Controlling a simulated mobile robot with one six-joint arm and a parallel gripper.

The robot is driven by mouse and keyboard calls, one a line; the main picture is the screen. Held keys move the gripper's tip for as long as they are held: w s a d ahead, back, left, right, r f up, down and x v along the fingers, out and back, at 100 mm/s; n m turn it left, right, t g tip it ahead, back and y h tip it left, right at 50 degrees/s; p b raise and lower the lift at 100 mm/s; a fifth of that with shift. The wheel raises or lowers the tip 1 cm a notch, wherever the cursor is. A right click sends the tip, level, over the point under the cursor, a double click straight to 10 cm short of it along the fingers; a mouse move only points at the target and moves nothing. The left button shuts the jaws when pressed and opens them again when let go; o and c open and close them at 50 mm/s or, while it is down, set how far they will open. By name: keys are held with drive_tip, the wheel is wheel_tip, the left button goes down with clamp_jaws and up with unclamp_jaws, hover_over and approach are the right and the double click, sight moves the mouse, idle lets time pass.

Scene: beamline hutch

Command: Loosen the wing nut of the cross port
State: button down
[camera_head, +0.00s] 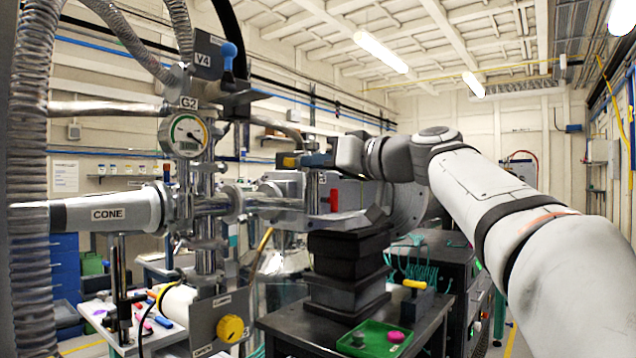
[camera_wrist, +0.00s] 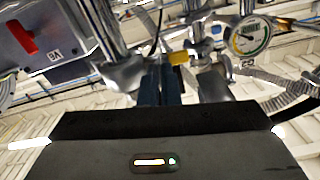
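A small yellow part that looks like the wing nut (camera_head: 290,162) shows beside the vacuum pipework, right of the vertical cross pipe (camera_head: 207,207). In the wrist view the yellow wing nut (camera_wrist: 179,58) lies at the upper right of my fingertips, near a metal clamp. My gripper (camera_head: 308,160) points left at it, with its dark blue fingers close to it. In the wrist view my gripper (camera_wrist: 161,72) shows two fingers close together with a narrow dark gap. Whether they touch or enclose the wing nut is unclear.
A round gauge (camera_head: 186,134) labelled G2 and a blue-handled valve (camera_head: 229,57) labelled V4 are near on the left. A grey box with a red handle (camera_head: 333,200) sits just below my gripper. A green tray (camera_head: 375,339) lies on the dark table below.

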drive_tip(key=shift+f+n+b, duration=0.1)
drive_tip(key=shift+n+b, duration=0.4)
drive_tip(key=c, duration=1.6)
unclamp_jaws()
drive_tip(key=shift+a, duration=0.1)
drive_tip(key=shift+c, duration=0.2)
drive_tip(key=v, duration=0.7)
drive_tip(key=shift+s+d, duration=0.2)
drive_tip(key=shift+d, duration=0.15)
